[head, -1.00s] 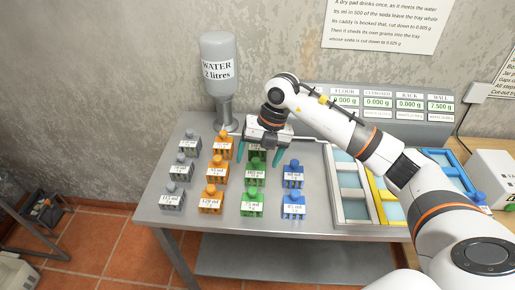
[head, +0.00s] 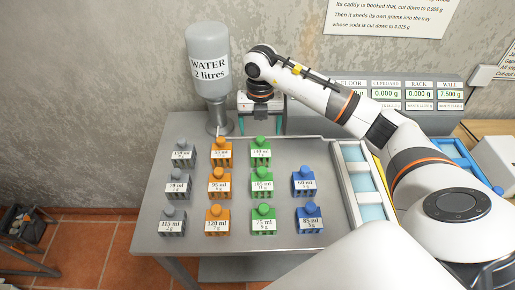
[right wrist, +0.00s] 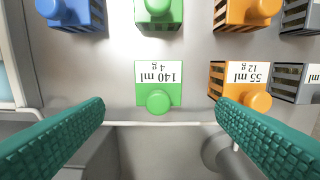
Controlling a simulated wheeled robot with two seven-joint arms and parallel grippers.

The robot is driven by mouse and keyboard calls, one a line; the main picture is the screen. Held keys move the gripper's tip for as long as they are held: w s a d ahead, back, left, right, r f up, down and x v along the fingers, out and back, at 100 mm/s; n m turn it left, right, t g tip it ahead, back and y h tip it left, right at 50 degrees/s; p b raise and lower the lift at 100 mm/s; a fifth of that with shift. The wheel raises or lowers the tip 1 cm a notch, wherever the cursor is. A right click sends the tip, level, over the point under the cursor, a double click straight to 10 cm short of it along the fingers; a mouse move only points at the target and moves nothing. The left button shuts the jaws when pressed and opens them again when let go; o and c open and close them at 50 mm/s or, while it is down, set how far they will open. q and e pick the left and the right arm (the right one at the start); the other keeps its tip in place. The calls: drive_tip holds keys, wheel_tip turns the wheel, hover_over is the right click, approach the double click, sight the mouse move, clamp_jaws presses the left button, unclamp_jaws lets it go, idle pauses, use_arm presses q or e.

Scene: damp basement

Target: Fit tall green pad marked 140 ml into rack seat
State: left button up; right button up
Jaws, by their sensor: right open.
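The green pad marked 140 ml, 4 g (head: 260,153) stands upright at the back of the green column on the metal table. It also shows in the right wrist view (right wrist: 159,90), upside down, between the lines of the two fingers. My right gripper (head: 261,129) is open and empty just behind this pad, with its teal fingers apart and not touching it. In the wrist view the fingers (right wrist: 160,112) reach in from the lower corners. Trays with pale blue compartments (head: 352,152) stand at right, partly hidden by my arm; I cannot tell which is the rack. My left gripper is not in view.
Orange pads (head: 221,153) and grey pads (head: 181,154) stand left of the green ones, blue pads (head: 304,183) at right. A water bottle (head: 210,70) stands close left of the gripper. A display (head: 419,92) reads RACK 0.000 g.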

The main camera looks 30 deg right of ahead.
sight(261, 140)
drive_tip(key=f, duration=0.3)
drive_tip(key=shift+s+f+p, duration=0.1)
drive_tip(key=shift+s+p, duration=0.1)
drive_tip(key=shift+p, duration=0.1)
drive_tip(key=shift+w+f, duration=0.1)
drive_tip(key=shift+f, duration=0.2)
wheel_tip(261, 140, down, 4)
drive_tip(key=shift+d+f+p, duration=0.1)
drive_tip(key=shift+f+p, duration=0.05)
drive_tip(key=shift+p, duration=0.9)
drive_tip(key=shift+f, duration=0.25)
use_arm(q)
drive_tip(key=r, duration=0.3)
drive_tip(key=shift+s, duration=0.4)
use_arm(e)
drive_tip(key=shift+w+f, duration=0.1)
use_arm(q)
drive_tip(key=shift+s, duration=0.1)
use_arm(e)
drive_tip(key=shift+c, duration=0.6)
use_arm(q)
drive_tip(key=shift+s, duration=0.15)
use_arm(e)
drive_tip(key=c, duration=0.9)
drive_tip(key=shift+c, duration=0.2)
